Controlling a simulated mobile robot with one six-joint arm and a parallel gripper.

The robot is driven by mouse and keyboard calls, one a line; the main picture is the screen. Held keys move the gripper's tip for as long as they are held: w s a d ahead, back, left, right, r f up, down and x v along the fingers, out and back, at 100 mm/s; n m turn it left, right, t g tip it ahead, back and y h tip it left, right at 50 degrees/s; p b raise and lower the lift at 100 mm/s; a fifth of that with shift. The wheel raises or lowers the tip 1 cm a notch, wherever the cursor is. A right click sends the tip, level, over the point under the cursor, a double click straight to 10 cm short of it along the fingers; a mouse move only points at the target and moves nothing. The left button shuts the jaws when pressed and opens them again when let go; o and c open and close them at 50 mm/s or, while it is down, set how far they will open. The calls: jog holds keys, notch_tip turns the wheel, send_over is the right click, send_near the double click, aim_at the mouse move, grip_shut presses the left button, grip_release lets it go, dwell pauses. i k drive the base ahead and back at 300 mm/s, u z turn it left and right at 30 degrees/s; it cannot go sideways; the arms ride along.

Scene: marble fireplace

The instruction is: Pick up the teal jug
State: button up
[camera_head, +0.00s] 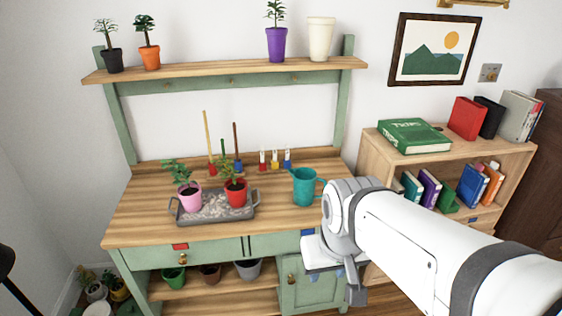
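The teal jug (304,188) stands upright on the wooden top of the green potting bench (140,215), right of the middle. Its spout points left, and its right side is close to the outline of my arm. My gripper (350,290) is low in front of the bench, below and to the right of the jug and apart from it. The end of my arm partly hides it, and its fingers are too unclear to tell whether they are open or shut.
A grey tray (215,211) holds a pink pot (190,196) and a red pot (236,193) with plants, left of the jug. Small tools stand behind. An upper shelf (200,71) carries several pots. A bookcase (385,150) stands right. The bench's front left top is clear.

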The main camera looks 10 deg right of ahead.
aim_at(304, 178)
jog(key=z, duration=3.9)
jog(key=k, duration=1.4)
jog(key=u, duration=1.65)
jog(key=i, duration=0.5)
jog(key=z, duration=0.05)
